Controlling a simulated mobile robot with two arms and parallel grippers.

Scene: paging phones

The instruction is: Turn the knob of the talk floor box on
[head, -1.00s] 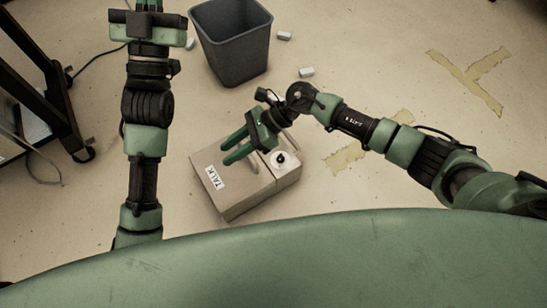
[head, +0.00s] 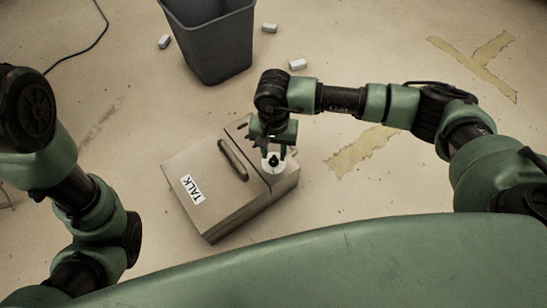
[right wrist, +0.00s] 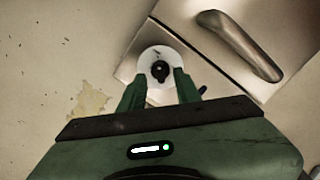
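The talk floor box (head: 217,194) is a beige box on the floor, with a white TALK label on its front left and a raised handle on top. It also shows in the right wrist view (right wrist: 205,62). Its black knob (head: 274,159) sits on a white round plate at the box's right side. In the right wrist view the knob (right wrist: 160,70) lies just beyond my fingertips. My right gripper (head: 273,155) points down over the knob, its green fingers apart, one on either side of the plate. Contact cannot be told. My left gripper is outside the head view; only the arm shows.
A dark grey bin (head: 211,38) stands behind the box. Small white blocks (head: 297,65) lie on the floor near it. Yellowish worn tape marks (head: 360,149) are on the floor to the right. Floor left of the box is clear.

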